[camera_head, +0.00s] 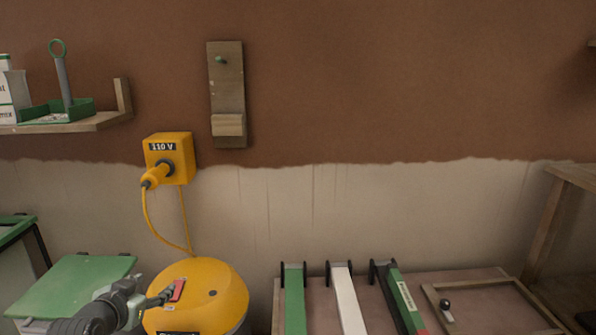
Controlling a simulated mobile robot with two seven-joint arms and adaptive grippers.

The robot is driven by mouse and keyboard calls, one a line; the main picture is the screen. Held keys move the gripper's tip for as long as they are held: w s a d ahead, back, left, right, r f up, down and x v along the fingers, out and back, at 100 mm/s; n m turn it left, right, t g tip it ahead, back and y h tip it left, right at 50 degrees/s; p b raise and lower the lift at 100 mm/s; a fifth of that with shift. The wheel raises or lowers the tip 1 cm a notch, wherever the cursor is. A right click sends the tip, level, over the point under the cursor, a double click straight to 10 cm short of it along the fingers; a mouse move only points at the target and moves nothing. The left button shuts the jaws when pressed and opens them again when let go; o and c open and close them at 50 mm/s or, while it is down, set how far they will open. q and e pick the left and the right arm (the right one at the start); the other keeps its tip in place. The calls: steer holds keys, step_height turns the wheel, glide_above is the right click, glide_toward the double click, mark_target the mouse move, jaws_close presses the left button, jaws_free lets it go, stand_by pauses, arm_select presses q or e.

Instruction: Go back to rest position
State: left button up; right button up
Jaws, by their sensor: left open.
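My left arm comes in from the bottom left, and my left gripper (162,297) is over the top of a round yellow machine (222,285). The fingers are small in the picture and point right, close to a red part (178,289) on the yellow top. I cannot tell whether they touch it. The gripper is open, and I see nothing held in it. My right gripper is not in view.
A yellow 110 V box (170,157) with a plug and cord is on the wall above. A green lid (75,283) lies left of my arm. A bench (460,277) with several upright-ended strips and a wooden frame (478,284) is at right. A shelf (80,124) juts out upper left.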

arm_select(q)
steer(key=s+d+f+g+p, duration=0.1)
steer(key=s+d+f+g, duration=0.1)
steer(key=s+f, duration=0.5)
steer(key=s+d+f+g+p, duration=0.1)
steer(key=s+f+g, duration=0.3)
steer(key=s, duration=1)
steer(key=s+d+f+n+g+y+p, duration=0.1)
steer(key=s+d+f+g, duration=0.2)
steer(key=s+f, duration=0.7)
steer(key=shift+s+d+f+g, duration=0.3)
steer(key=shift+s+d+g, duration=0.1)
steer(key=shift+g, duration=0.1)
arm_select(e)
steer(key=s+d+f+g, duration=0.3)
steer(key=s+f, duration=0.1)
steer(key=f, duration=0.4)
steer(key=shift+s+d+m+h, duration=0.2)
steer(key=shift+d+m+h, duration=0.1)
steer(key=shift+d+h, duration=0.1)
